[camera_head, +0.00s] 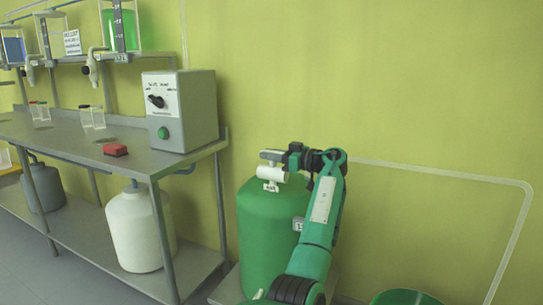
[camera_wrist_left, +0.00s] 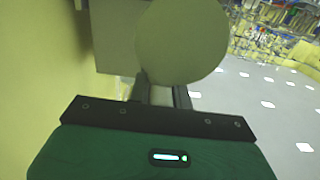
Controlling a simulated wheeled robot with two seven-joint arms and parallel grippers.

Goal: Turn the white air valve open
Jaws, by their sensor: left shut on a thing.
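The white air valve (camera_head: 270,173) sits on top of a green tank (camera_head: 265,225) beside the bench. My left gripper (camera_head: 281,156) reaches over the tank from the right and is shut on the top of the valve. In the left wrist view, the two fingers of my left gripper (camera_wrist_left: 163,93) point up against a large round pale part (camera_wrist_left: 180,42), with a flat pale block at its left. The exact grip on the handle is partly hidden by the fingers. My right gripper is not in view.
A metal bench (camera_head: 65,140) on the left carries a grey control box (camera_head: 185,110), a red block (camera_head: 115,150) and glass vessels. A white container (camera_head: 137,232) stands on its lower shelf. The yellow-green wall (camera_head: 370,90) is close behind the tank.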

